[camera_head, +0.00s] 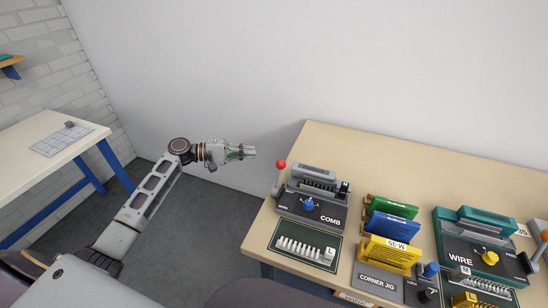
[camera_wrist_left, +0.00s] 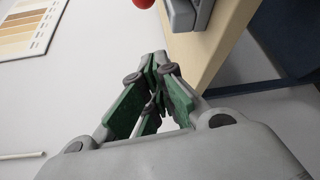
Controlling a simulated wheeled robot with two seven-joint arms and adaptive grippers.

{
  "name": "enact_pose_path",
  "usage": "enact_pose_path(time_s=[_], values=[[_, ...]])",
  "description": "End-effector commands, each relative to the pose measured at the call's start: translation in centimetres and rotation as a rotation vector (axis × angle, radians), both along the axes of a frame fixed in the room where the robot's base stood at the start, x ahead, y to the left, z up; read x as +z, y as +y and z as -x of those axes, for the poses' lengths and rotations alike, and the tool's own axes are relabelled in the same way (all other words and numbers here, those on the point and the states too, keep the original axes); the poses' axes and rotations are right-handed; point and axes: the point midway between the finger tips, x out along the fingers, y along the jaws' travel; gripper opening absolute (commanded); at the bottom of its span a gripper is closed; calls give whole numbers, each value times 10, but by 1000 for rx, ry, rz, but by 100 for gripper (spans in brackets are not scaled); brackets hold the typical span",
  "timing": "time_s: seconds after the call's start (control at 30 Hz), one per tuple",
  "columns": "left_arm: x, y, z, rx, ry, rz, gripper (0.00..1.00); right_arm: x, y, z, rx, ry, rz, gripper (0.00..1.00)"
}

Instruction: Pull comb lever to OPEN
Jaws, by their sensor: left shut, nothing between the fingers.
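The grey comb machine (camera_head: 312,198) stands at the left end of the wooden bench, marked COMB, with a blue knob on its front. Its comb lever (camera_head: 280,172) has a red ball top and stands roughly upright at the machine's left side. In the left wrist view the red ball (camera_wrist_left: 144,3) is cut off by the top edge. My left gripper (camera_head: 252,152) is shut and empty, left of the red ball and apart from it. Its green-padded fingers (camera_wrist_left: 158,62) meet at the tips in the wrist view. My right gripper is not in view.
The bench top (camera_head: 385,150) is clear behind the machines. A tray of white combs (camera_head: 307,243), green, blue and yellow blocks (camera_head: 392,228), a corner jig (camera_head: 378,282) and a teal WIRE machine (camera_head: 480,245) stand on it. A blue-legged table (camera_head: 75,155) is at the left.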

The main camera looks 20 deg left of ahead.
Motion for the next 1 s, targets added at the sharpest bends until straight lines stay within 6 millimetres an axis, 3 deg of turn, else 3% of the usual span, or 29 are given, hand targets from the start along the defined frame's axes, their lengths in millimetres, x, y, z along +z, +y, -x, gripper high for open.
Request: enact_pose_path(time_s=[0.47,1.0], values=[[-1,-12,-7,1,0,1,0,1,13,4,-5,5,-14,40],[-9,-69,-37,1,0,0,0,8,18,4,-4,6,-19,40]])
